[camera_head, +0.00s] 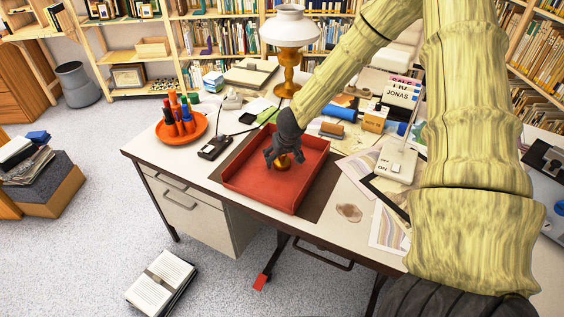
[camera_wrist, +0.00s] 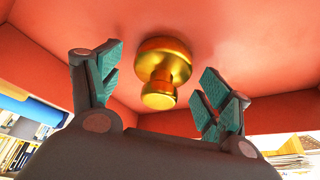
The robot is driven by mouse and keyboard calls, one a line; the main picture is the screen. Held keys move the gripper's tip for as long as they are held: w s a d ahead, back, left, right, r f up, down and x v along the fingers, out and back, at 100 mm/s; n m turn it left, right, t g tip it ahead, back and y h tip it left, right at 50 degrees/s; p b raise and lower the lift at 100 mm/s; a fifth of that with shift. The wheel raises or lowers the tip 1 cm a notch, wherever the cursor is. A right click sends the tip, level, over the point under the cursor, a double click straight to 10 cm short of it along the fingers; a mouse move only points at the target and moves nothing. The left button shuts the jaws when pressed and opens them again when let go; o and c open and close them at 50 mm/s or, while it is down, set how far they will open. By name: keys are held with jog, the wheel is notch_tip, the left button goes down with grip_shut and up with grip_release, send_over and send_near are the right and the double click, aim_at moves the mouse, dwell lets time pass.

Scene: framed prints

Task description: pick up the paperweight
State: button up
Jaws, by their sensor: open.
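The paperweight (camera_wrist: 165,62) is a shiny gold, brass-like piece with a round base and a knob, seen in the wrist view between and beyond my open fingers. My gripper (camera_head: 284,158) points down into the tray, with dark fingers around the paperweight. In the wrist view my gripper (camera_wrist: 160,88) has its teal-padded fingers spread on either side of the knob, with visible gaps. The head view hides most of the paperweight.
The tray walls (camera_wrist: 285,112) surround my fingers. An orange plate (camera_head: 182,135) with colored cylinders and a black device (camera_head: 214,147) lie left of the tray. A gold lamp (camera_head: 289,75) stands behind. Papers, a small box (camera_head: 375,118) and a white switch box (camera_head: 396,162) crowd the right.

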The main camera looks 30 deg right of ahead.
jog(key=shift+f, duration=0.2)
jog(key=shift+w, duration=0.1)
jog(key=c, duration=1.3)
jog(key=shift+c, duration=0.2)
